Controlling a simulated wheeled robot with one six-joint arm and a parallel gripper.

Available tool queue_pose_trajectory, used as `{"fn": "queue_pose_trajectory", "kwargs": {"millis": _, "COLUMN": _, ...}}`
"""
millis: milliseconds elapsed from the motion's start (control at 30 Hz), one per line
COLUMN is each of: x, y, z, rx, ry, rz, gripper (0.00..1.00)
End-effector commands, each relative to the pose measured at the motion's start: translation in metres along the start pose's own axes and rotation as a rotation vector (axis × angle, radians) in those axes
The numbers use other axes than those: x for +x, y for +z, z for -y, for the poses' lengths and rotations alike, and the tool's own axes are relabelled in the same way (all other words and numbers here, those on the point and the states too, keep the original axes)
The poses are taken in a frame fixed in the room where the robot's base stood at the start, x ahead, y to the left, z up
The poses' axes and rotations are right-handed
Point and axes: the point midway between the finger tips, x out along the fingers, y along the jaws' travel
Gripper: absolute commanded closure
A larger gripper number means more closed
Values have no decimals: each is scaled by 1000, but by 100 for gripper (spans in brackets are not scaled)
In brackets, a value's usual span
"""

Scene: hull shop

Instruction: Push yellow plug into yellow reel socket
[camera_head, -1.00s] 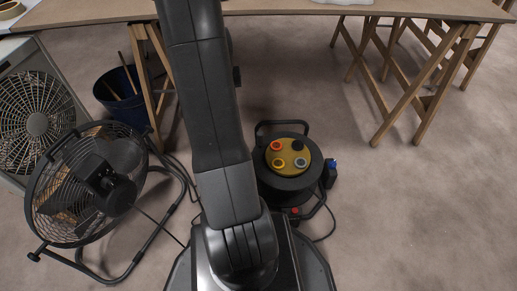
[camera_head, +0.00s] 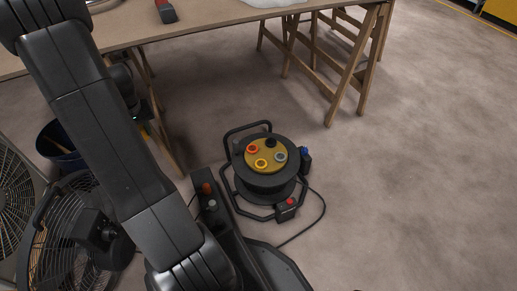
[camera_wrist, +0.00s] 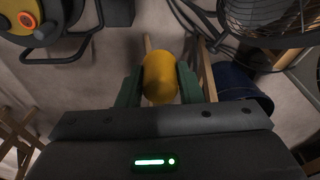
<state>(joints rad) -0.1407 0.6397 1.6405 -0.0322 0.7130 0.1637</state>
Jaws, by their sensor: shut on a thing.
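My gripper (camera_wrist: 160,88) is shut on the yellow plug (camera_wrist: 160,76) in the wrist view, with a dark green finger on each side of it. In the head view the plug and fingertips are hidden behind my arm. The cable reel (camera_head: 265,184) stands on the floor, right of my arm and apart from the plug. Its yellow top plate carries a yellow socket (camera_head: 261,163) at the front, a red one (camera_head: 253,149), a black one (camera_head: 271,143) and a grey one (camera_head: 280,157). Part of the reel (camera_wrist: 75,48) also shows at the wrist view's upper left.
A wooden trestle table (camera_head: 215,22) spans the back, with a red and dark object (camera_head: 165,11) on it. A black floor fan (camera_head: 85,225) and a blue bucket (camera_head: 58,145) stand left. A cable (camera_head: 318,222) loops right of the reel. The floor at right is clear.

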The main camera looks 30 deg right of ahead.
Motion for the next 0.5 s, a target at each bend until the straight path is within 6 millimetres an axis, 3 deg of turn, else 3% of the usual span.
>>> {"fn": "queue_pose_trajectory", "kwargs": {"millis": 133, "x": 6, "y": -2, "z": -12, "rx": 27, "ry": 5, "rz": 2, "gripper": 87}}
{"fn": "queue_pose_trajectory", "kwargs": {"millis": 233, "x": 20, "y": -6, "z": -39, "rx": 89, "ry": 16, "rz": 4, "gripper": 87}}
{"fn": "queue_pose_trajectory", "kwargs": {"millis": 367, "x": 50, "y": -7, "z": -99, "rx": 222, "ry": 38, "rz": 8, "gripper": 87}}
{"fn": "queue_pose_trajectory", "kwargs": {"millis": 500, "x": 87, "y": 4, "z": -174, "rx": 384, "ry": 65, "rz": 8, "gripper": 87}}
